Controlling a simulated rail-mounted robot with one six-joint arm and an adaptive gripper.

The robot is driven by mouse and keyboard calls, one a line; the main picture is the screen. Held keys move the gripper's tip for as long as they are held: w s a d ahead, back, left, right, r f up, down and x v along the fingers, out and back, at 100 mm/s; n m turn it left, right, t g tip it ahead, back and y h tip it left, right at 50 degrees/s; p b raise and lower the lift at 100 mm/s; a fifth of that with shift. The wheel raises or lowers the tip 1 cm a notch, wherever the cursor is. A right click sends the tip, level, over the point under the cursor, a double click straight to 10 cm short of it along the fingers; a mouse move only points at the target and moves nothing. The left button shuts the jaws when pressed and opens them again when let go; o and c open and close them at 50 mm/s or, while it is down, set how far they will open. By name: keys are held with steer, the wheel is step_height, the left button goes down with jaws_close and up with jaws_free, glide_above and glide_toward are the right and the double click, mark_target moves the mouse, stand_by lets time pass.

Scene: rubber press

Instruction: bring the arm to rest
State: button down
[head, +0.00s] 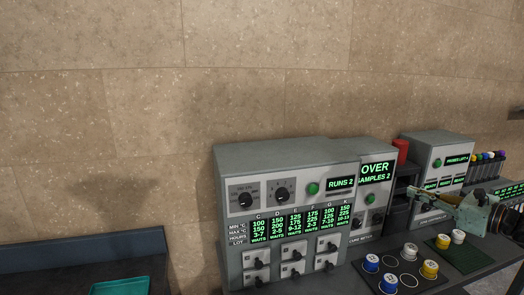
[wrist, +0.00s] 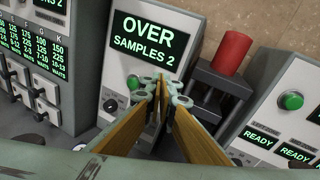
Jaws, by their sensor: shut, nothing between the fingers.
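My gripper (head: 420,199) shows at the right of the head view, in front of the grey units and above the dark bench. In the wrist view its two tan-sided fingers meet at the tips (wrist: 160,92). It is shut with nothing between the fingers. Behind the fingertips stands a grey unit whose screen (wrist: 148,45) reads OVER, SAMPLES 2; the same screen shows in the head view (head: 375,172). The fingers hide part of that unit's lower front.
A red cylinder (head: 401,151) tops a dark press-like frame. White, blue and yellow pots (head: 388,283) stand on the bench below my gripper. A teal tray (head: 120,286) lies at lower left.

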steer(key=s+a+r+n+g+y, duration=0.1)
steer(key=s+a+r+n+g, duration=0.1)
steer(key=a, duration=0.5)
steer(key=s+a+r+n+g+y, duration=0.1)
steer(key=s+a+r+n+g, duration=0.15)
steer(key=a, duration=0.45)
steer(key=s+a+r+n+g+y, duration=0.1)
steer(key=a+r+n, duration=0.2)
steer(key=a, duration=0.4)
steer(key=s+a+r+n+g+h, duration=0.1)
steer(key=s+a+n+g, duration=0.15)
steer(key=s+a, duration=0.4)
steer(key=s+a+r+n+g, duration=0.25)
steer(key=s+a, duration=0.25)
steer(key=a, duration=0.3)
steer(key=s+a+n+g+h+b, duration=0.1)
steer(key=s+a+n+h, duration=0.2)
steer(key=s, duration=0.5)
steer(key=s+a+n+g+h+b, duration=0.15)
steer(key=s+a+n, duration=0.25)
steer(key=s, duration=0.4)
steer(key=s+d+n+t+h, duration=0.1)
steer(key=s+n, duration=0.3)
steer(key=s, duration=0.4)
steer(key=s+d+n+t+h, duration=0.1)
steer(key=s+d+n+h, duration=0.2)
steer(key=s, duration=0.6)
steer(key=shift+n+h, duration=0.85)
steer(key=shift+n, duration=0.1)
